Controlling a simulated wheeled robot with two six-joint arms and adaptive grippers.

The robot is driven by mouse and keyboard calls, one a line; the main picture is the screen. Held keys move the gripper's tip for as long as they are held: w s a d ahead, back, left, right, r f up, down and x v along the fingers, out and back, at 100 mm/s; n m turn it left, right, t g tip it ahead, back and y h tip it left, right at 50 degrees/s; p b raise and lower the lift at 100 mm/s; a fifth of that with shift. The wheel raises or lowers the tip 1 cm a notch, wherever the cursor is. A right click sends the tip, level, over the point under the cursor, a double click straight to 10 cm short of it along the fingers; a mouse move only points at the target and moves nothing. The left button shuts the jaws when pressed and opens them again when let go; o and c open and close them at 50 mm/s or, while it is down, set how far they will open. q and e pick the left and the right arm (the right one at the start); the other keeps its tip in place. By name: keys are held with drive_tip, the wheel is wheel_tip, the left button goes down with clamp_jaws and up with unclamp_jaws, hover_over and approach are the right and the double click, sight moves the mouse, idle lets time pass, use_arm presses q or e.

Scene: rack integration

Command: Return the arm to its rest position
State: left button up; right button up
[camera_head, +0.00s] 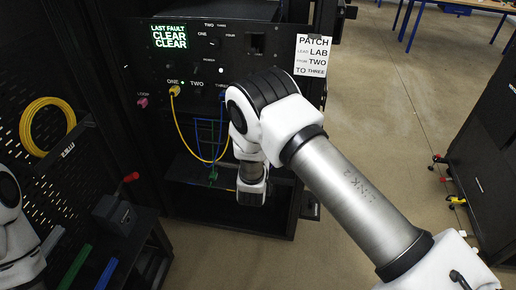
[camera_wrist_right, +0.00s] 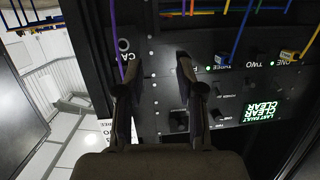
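My right arm (camera_head: 345,190) reaches from the lower right toward the rack panel (camera_head: 240,42). Its gripper is hidden behind the arm in the head view. In the right wrist view, where the panel appears upside down, my right gripper (camera_wrist_right: 155,68) is open, with the fingers wide apart and nothing seen held between them. A purple cable (camera_wrist_right: 115,25) runs down near the left finger; I cannot tell whether they touch. My left arm (camera_head: 14,235) shows only at the left edge, and its gripper is out of frame.
A yellow cable (camera_head: 178,118) enters port ONE and a blue cable (camera_head: 221,122) enters THREE. The green display (camera_head: 169,37) reads "LAST FAULT CLEAR CLEAR". A paper label (camera_head: 312,56) hangs at the panel's right. A coiled yellow cable (camera_head: 27,128) hangs left. Floor (camera_head: 390,95) on the right is open.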

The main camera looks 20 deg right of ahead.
drive_tip(key=s+d+f+n+g+y+b, duration=0.1)
drive_tip(key=s+d+f+g+b, duration=0.2)
drive_tip(key=s+f, duration=0.6)
drive_tip(key=s+d+f+n+g+y+b, duration=0.15)
drive_tip(key=s+f+b, duration=0.25)
drive_tip(key=s+f, duration=0.5)
drive_tip(key=s+a+f+n+g+y, duration=0.1)
drive_tip(key=s+a+f+g+y, duration=0.1)
drive_tip(key=s, duration=0.9)
drive_tip(key=s+a+f+n+g+y+b, duration=0.1)
drive_tip(key=s+g, duration=0.5)
drive_tip(key=s, duration=0.6)
drive_tip(key=a+f+n+y, duration=0.1)
drive_tip(key=a+f+y, duration=0.1)
drive_tip(key=a, duration=0.1)
drive_tip(key=shift+f+g, duration=0.15)
drive_tip(key=shift+g, duration=0.2)
